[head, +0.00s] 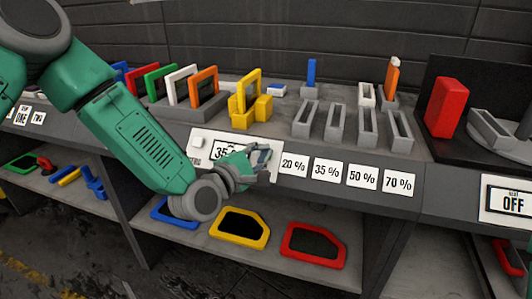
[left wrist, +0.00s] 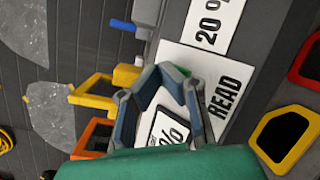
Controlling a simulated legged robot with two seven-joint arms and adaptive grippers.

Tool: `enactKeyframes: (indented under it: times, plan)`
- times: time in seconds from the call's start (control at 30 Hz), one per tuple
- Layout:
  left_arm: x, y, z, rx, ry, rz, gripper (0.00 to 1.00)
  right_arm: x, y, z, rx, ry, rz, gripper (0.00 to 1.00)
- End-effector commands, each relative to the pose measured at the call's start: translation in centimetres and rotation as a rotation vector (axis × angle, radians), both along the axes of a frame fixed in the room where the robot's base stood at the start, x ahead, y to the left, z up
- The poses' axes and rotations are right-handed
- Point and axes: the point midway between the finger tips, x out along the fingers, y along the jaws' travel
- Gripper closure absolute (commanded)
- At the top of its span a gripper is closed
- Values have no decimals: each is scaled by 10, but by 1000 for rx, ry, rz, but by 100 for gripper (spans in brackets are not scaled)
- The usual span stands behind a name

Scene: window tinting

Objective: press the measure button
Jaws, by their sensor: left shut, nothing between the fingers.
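A white meter panel (head: 203,134) on the front face of the bench has a display (head: 222,150) reading 35 and a small pale square (head: 197,142) at its left. In the left wrist view the panel (left wrist: 176,52) carries the word READ (left wrist: 223,97). My left gripper (head: 262,157) is shut and empty in front of the panel's right part. In the left wrist view its fingertips (left wrist: 165,75) lie over the panel beside READ. A green sliver (left wrist: 190,84) shows by a finger; I cannot tell if it is the measure button, or if the fingers touch the panel.
Percentage labels (head: 325,170) run right of the panel. Colored window frames (head: 204,87), a yellow frame in a stand (head: 249,98) and grey holders (head: 335,122) stand on the bench. More frames (head: 239,228) lie on the shelf below. An OFF sign (head: 512,203) is at the right.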

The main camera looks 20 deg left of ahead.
Motion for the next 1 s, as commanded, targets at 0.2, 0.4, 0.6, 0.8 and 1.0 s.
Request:
enactKeyframes:
  times: [0.2, 0.4, 0.6, 0.8, 1.0]
  plan:
    - [-8, 0, 9, 0, -1, 0, 100, 0, 0, 7, 0, 0, 0, 100]
    - [-8, 0, 8, 0, -2, 0, 100, 0, 0, 7, 0, 0, 0, 100]
    - [-12, 0, 14, 0, -1, 0, 100, 0, 0, 12, 0, 0, 0, 100]
    - [-26, 1, 30, 0, -1, 0, 100, 0, 0, 25, 0, 0, 0, 100]
    - [-39, 1, 42, 0, 0, 0, 100, 0, 0, 34, 0, 0, 0, 100]
